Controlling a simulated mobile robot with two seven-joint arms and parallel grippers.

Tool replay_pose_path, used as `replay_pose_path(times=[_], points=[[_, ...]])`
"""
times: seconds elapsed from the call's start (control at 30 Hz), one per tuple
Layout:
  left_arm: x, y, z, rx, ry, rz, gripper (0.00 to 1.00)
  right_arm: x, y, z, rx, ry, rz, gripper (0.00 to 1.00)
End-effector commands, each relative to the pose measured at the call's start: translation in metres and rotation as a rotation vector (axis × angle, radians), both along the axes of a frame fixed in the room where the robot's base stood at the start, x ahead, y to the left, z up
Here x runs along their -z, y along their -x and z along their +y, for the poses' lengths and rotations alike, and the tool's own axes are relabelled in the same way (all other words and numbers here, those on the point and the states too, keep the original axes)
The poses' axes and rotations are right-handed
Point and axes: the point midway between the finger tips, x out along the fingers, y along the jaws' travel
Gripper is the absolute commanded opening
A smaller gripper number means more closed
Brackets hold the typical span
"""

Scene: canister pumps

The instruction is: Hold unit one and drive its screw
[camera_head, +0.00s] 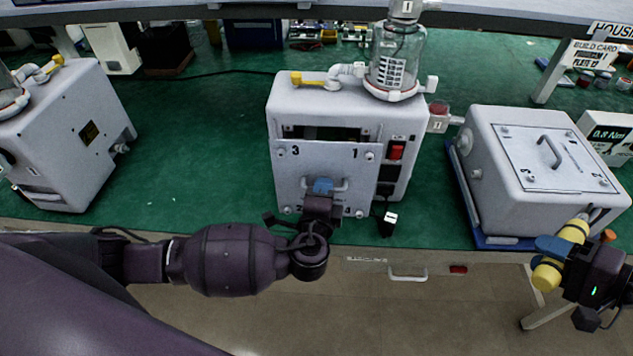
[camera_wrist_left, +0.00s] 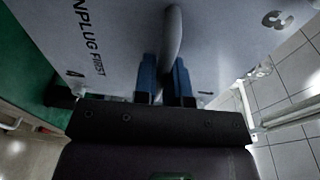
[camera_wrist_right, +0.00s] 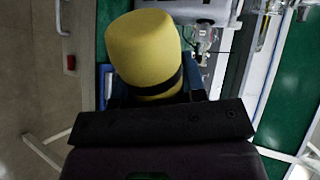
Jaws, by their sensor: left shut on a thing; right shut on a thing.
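The middle pump unit (camera_head: 335,105) stands upright on the green bench, with a clear jar and a tag marked 1. Its front cover panel (camera_head: 290,170) has a screw near each visible numbered corner; screw 1 (camera_head: 369,156) is at upper right. My left gripper (camera_head: 322,186) is shut on the panel's handle, and the handle bar (camera_wrist_left: 173,35) runs between its blue fingers in the left wrist view. My right gripper (camera_head: 567,250) is shut on a yellow driver tool (camera_wrist_right: 143,45), held at the lower right, apart from the middle unit. The tool's tip is not clear.
A second unit (camera_head: 480,190) with a handled top panel sits on a blue tray (camera_head: 463,190) at right, close to my right gripper. Another unit (camera_head: 75,130) stands at left. A loose plug (camera_head: 389,220) hangs at the bench edge. Green bench between units is clear.

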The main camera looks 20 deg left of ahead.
Motion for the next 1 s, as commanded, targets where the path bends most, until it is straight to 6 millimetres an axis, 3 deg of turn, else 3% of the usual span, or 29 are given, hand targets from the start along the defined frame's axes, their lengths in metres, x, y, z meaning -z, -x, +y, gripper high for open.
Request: replay_pose_path(times=[0.63, 1.0], points=[[-0.001, 0.006, -0.003, 0.003, -0.005, -0.029, 0.0, 0.002, 0.0, -0.004, 0.008, -0.001, -0.003, 0.0], [0.001, -0.007, 0.0, 0.005, -0.008, -0.031, 0.0, 0.008, 0.0, -0.004, 0.008, 0.0, -0.002, 0.0]])
